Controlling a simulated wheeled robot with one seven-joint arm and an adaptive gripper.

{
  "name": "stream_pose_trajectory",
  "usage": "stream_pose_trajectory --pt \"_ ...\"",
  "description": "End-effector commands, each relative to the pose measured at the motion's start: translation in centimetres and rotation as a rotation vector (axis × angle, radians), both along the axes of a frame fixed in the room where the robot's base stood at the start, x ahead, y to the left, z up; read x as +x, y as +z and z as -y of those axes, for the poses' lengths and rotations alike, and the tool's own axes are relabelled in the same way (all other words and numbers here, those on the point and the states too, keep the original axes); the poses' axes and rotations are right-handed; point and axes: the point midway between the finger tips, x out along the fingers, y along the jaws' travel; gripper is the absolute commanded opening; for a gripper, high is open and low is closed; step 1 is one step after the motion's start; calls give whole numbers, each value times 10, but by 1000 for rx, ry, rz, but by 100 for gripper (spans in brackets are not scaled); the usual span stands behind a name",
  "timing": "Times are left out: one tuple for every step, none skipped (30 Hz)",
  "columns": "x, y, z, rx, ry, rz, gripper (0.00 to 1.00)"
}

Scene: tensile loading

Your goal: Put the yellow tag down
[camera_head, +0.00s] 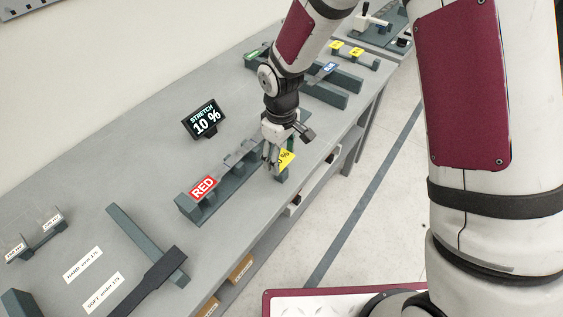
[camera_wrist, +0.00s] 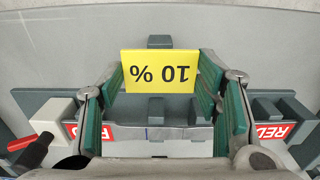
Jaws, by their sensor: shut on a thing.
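The yellow tag (camera_head: 287,158) reads "10 %" and is held at my gripper (camera_head: 272,160), by the right end of the grey RED fixture (camera_head: 183,204). In the wrist view the tag (camera_wrist: 160,72) shows upside down between the two green finger pads of my gripper (camera_wrist: 163,88). My gripper is shut on it. Grey fixture parts show behind and below the tag there. I cannot tell whether the tag touches anything beneath it.
A black display (camera_head: 205,119) reads "STRETCH 10 %". A rack with yellow tags (camera_head: 346,51) stands at the far end, near the BLUE fixture (camera_head: 330,90). HARD (camera_head: 83,265) and SOFT (camera_head: 103,293) labels lie front left. The tabletop behind the RED fixture is mostly clear.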

Motion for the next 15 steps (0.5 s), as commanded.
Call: stream_pose_trajectory --pt "-2 -8 0 -1 0 -3 43" --pt "-2 -13 1 -1 0 -5 43" --pt "-2 -19 1 -1 1 -3 43" --pt "-2 -23 0 0 1 -3 43" --pt "-2 -26 0 0 2 -3 43" --pt "-2 -29 0 0 2 -3 43" --pt "-2 -32 0 0 2 -1 43" --pt "-1 -33 0 0 2 0 43" --pt "0 -34 0 1 2 1 43" --pt "0 -34 0 0 2 1 43" --pt "0 -35 1 1 1 2 43" --pt "0 -35 0 1 1 2 43" --pt "0 -35 1 1 1 2 43" --pt "0 -35 1 1 1 2 43" --pt "0 -35 1 1 1 2 43"
